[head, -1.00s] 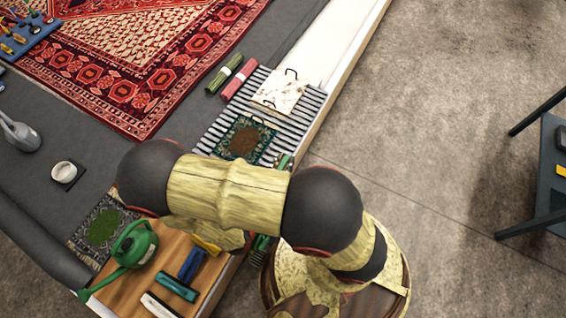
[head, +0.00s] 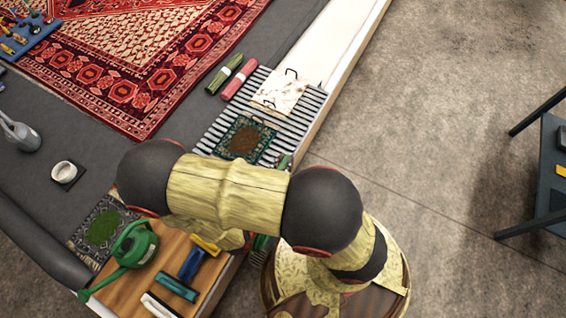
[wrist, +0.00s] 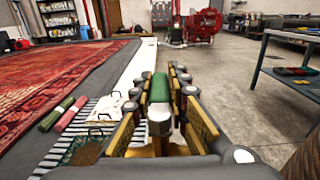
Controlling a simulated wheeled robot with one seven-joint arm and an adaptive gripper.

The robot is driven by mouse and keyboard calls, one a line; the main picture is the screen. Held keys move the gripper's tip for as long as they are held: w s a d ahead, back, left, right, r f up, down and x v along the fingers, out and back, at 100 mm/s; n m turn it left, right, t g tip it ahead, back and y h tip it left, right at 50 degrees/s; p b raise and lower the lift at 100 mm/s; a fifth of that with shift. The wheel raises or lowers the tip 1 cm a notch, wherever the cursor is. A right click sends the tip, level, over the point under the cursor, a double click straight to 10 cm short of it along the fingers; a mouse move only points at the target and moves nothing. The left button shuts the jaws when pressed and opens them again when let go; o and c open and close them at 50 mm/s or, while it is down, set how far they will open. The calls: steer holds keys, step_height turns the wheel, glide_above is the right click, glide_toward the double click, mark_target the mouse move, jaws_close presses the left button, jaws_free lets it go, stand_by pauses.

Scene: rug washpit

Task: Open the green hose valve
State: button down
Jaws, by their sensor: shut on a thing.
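In the wrist view my gripper (wrist: 158,100) is shut around the green hose valve's handle (wrist: 159,88), which stands upright between the two fingers. A grey metal part of the valve (wrist: 160,122) shows just below the green. The lower valve body and its hose connection are hidden by my gripper. In the head view my arm covers the gripper and most of the valve, so I cannot tell the handle's angle there.
A green watering can (head: 134,246) and several brushes stand on a wooden board (head: 125,291) at the lower left. A red patterned rug (head: 140,50) lies behind. Concrete floor (head: 440,130) at right is open, with a dark table (head: 552,190).

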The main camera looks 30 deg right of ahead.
steer(key=shift+s+g, duration=0.1)
steer(key=shift+g, duration=0.2)
steer(key=s+m+g+h+p, duration=0.1)
steer(key=s+m+g+p, duration=0.3)
steer(key=m+g, duration=0.7)
steer(key=shift+s+d+g+h+p, duration=0.3)
steer(key=shift+s+g, duration=0.75)
steer(key=shift+g, duration=1.45)
steer(key=c, duration=1.7)
jaws_free()
